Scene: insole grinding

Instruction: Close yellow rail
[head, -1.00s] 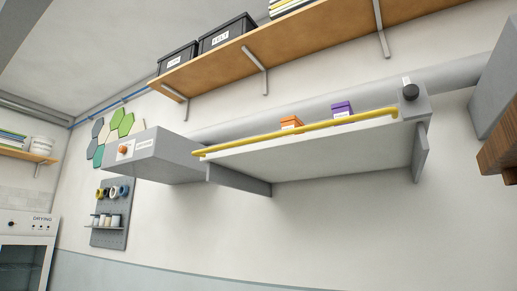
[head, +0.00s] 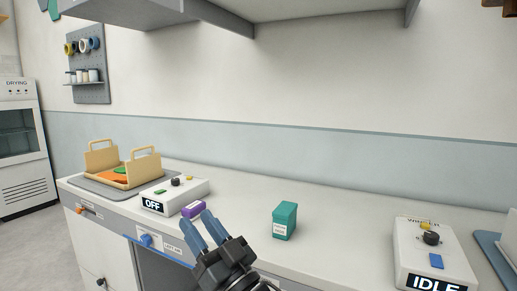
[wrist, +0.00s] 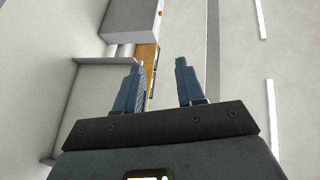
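The yellow rail is out of the head view now; only the underside of its wall shelf (head: 310,8) shows at the top. In the wrist view a thin yellow strip (wrist: 153,82), probably part of the rail, shows beyond the left finger, partly hidden by it. The pale shelf (wrist: 103,95) is left of the fingers. My gripper (wrist: 158,66) is open, with nothing between its two blue-grey fingers. In the head view my gripper (head: 196,220) appears in front of the counter.
The counter (head: 335,222) below holds a teal box (head: 285,221), a purple box (head: 193,209), an OFF control box (head: 174,195), an IDLE box (head: 430,255) and a cream carrier (head: 124,168). A grey box (wrist: 131,20) adjoins the shelf in the wrist view.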

